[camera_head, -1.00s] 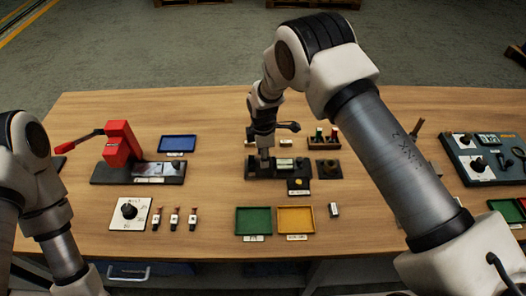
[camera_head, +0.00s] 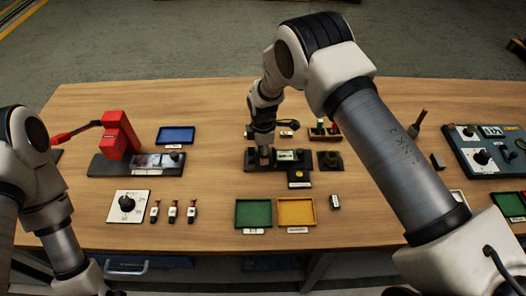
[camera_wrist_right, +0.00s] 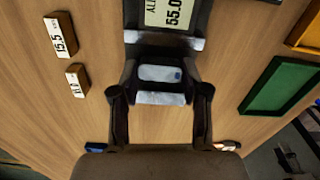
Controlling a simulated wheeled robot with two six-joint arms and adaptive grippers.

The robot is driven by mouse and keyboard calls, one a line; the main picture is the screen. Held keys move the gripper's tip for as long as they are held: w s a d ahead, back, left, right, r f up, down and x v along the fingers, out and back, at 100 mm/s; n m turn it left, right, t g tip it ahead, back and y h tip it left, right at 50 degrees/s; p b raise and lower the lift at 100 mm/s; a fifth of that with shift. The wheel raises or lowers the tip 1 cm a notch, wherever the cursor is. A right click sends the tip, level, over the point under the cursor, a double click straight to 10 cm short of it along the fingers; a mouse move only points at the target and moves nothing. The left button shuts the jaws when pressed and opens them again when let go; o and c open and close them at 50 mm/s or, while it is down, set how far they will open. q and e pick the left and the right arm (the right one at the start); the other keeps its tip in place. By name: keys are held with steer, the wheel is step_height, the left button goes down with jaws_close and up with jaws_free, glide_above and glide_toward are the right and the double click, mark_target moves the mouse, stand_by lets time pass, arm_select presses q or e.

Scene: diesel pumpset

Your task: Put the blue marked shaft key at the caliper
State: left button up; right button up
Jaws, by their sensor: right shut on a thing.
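The caliper (camera_head: 308,165) is a black bench device with a small lit display, near the middle of the table. In the right wrist view its display (camera_wrist_right: 170,14) reads 55.0, and two pale metal bars lie below it. The shaft key, a pale grey block with a blue dot (camera_wrist_right: 160,73), lies between these bars. My right gripper (camera_head: 264,152) is low over the left part of the caliper. In the wrist view its fingers (camera_wrist_right: 160,88) are shut on the key from both sides. Whether the key rests on the caliper is unclear. My left arm is at the left edge; its gripper is out of view.
Green (camera_head: 238,220) and yellow (camera_head: 311,218) trays lie in front of the caliper. A red press (camera_head: 118,138), a blue tray (camera_head: 176,135) and a dial plate (camera_head: 128,206) are to the left. An instrument panel (camera_head: 490,158) is at the right.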

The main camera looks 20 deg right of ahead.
steer(key=shift+f, duration=0.35)
steer(key=o, duration=1.3)
steer(key=shift+r, duration=0.1)
steer(key=shift+r+p, duration=2.4)
steer(key=shift+r, duration=1.15)
steer(key=shift+f, duration=0.15)
